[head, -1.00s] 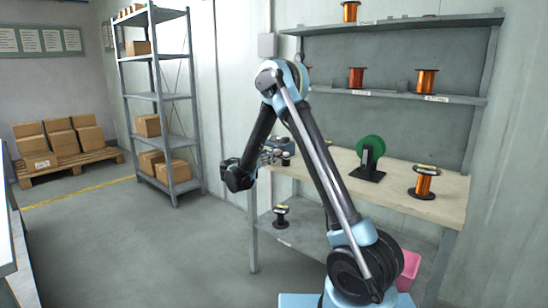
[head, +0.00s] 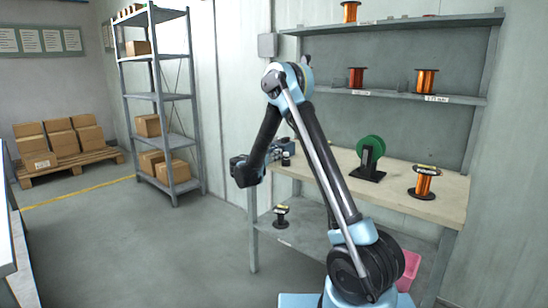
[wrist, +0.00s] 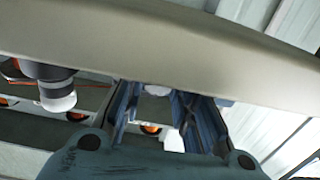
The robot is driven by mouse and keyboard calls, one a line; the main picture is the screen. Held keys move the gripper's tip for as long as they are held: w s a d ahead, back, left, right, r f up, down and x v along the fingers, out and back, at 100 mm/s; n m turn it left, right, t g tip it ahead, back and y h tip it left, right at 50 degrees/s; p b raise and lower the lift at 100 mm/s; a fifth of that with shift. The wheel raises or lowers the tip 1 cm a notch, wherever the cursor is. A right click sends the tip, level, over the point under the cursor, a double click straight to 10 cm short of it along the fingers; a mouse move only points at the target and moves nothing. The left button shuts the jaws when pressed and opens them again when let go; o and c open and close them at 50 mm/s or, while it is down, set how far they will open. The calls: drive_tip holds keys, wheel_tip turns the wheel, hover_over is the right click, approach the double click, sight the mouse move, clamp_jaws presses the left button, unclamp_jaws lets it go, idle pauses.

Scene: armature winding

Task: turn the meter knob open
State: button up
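I cannot make out the meter knob for certain. A small dark device with pale parts (head: 287,154) stands at the left end of the workbench (head: 405,190) in the head view, partly hidden by my arm. My gripper (head: 279,148) is beside it, small and partly covered there. In the wrist view my gripper's two blue-grey fingers (wrist: 165,120) stand apart. A small white piece shows in the gap between them, but I cannot tell whether they touch it. A white and dark cylinder (wrist: 58,95) is left of the fingers.
A green spool on a black stand (head: 370,157) and a copper wire spool (head: 424,183) stand on the bench. More copper spools sit on the wall shelves (head: 395,95). A small dark-ended spool (head: 281,216) is on the lower shelf. The floor left of the bench is clear.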

drive_tip(key=shift+a+n, duration=0.1)
drive_tip(key=shift+n, duration=2.2)
drive_tip(key=shift+c, duration=0.2)
drive_tip(key=o, duration=1.1)
wheel_tip(320, 180, up, 10)
drive_tip(key=shift+w+f, duration=0.1)
